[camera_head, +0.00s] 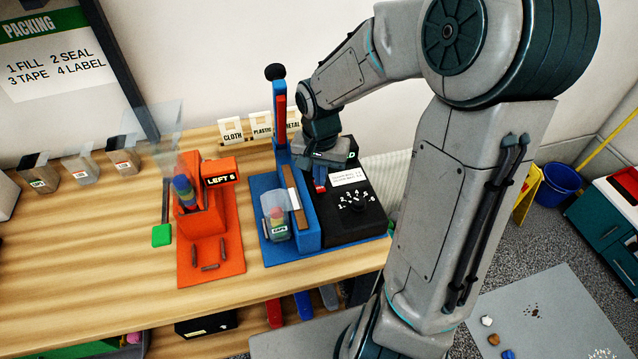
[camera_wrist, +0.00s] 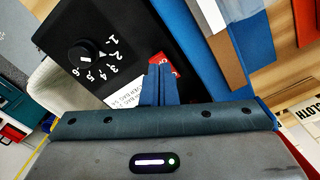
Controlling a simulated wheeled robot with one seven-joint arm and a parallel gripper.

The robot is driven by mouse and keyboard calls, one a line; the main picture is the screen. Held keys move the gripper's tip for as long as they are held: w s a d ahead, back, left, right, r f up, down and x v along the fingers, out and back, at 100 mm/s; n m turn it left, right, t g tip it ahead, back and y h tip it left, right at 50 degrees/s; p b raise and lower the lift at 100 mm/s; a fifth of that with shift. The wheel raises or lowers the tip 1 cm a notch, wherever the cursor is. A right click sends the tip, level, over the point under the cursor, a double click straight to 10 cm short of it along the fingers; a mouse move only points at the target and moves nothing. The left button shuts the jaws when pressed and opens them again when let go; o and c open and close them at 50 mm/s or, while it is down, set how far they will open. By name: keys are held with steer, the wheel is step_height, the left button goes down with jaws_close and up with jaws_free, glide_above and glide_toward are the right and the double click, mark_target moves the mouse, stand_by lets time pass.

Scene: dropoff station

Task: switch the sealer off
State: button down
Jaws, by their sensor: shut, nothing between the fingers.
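The sealer is a blue press (camera_head: 312,232) with a raised arm (camera_head: 280,120) and a black control box (camera_head: 345,222) at its right. A dial with numbers (camera_head: 359,202) sits on the box; it also shows in the wrist view (camera_wrist: 84,55). A red part with white marks, seemingly the switch (camera_wrist: 179,64), lies right at my fingertips and is partly hidden by them. My gripper (camera_head: 320,186) is shut and empty over the back left of the box. Its blue fingers (camera_wrist: 159,70) are together; whether they touch the red part I cannot tell.
A clear bag holder with a bag (camera_head: 276,224) stands at the sealer's front left. An orange tape station (camera_head: 205,225) is left of it. Label cards (camera_head: 231,130) stand behind. The bench's left front (camera_head: 90,290) is clear.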

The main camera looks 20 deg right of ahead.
mark_target(321, 188)
steer(key=shift+f+b, duration=0.85)
steer(key=shift+f, duration=0.1)
stand_by(0.8)
steer(key=shift+r, duration=0.1)
steer(key=shift+r+p, duration=2.9)
steer(key=shift+r, duration=0.6)
steer(key=s+r+n+t, duration=0.3)
steer(key=s+r+n, duration=0.3)
steer(key=s+r, duration=0.5)
steer(key=s, duration=0.3)
steer(key=shift+s+d+t, duration=0.15)
steer(key=shift+s+t, duration=0.05)
steer(key=shift+t, duration=0.1)
